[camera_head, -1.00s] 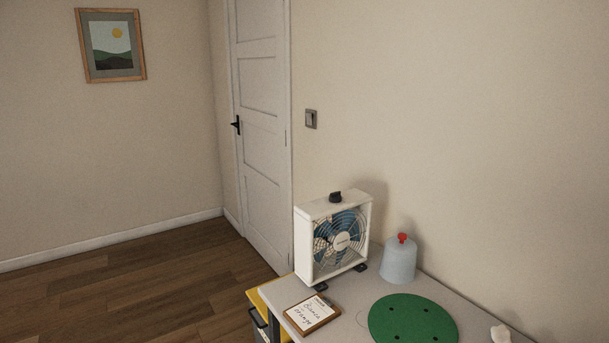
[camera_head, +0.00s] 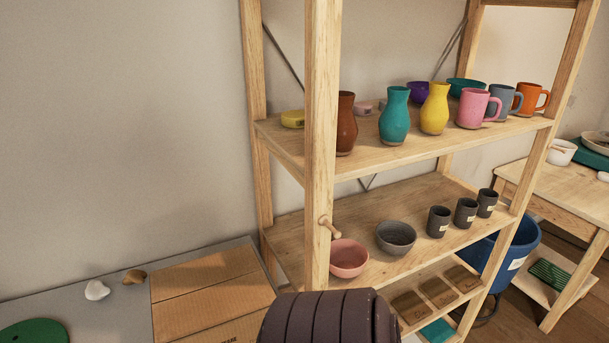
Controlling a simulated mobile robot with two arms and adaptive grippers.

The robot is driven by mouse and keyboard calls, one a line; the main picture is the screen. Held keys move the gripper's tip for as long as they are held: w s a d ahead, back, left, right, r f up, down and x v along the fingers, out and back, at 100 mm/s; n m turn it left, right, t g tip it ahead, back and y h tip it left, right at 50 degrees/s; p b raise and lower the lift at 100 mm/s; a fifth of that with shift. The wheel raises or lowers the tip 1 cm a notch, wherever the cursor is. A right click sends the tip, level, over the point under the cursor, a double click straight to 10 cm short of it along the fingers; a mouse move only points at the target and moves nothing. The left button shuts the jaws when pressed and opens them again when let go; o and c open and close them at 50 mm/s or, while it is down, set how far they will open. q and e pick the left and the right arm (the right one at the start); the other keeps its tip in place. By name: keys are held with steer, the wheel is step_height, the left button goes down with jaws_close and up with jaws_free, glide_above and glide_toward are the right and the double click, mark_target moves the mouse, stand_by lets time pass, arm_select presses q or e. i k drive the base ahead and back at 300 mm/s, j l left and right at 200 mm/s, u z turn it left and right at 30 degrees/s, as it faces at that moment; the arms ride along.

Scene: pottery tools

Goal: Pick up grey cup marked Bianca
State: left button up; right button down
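Three dark grey cups with small pale labels stand upright in a row on the middle shelf of the wooden rack: a left one (camera_head: 438,221), a middle one (camera_head: 465,213) and a right one (camera_head: 487,203). The labels are too small to read, so I cannot tell which is marked Bianca. A grey mug with a handle (camera_head: 503,103) stands on the shelf above, between a pink mug (camera_head: 473,108) and an orange mug (camera_head: 530,99). Neither of my grippers is in view.
A grey bowl (camera_head: 395,237) and a pink bowl (camera_head: 348,257) stand left of the cups. A rack post (camera_head: 321,140) with a peg rises in front. Vases line the upper shelf. A cardboard box (camera_head: 212,290) lies on the table at left. A blue bin (camera_head: 505,255) stands at right.

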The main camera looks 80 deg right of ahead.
mark_target(438, 222)
steer(key=z, duration=3.45)
steer(key=i+l, duration=0.6)
steer(key=l, duration=0.2)
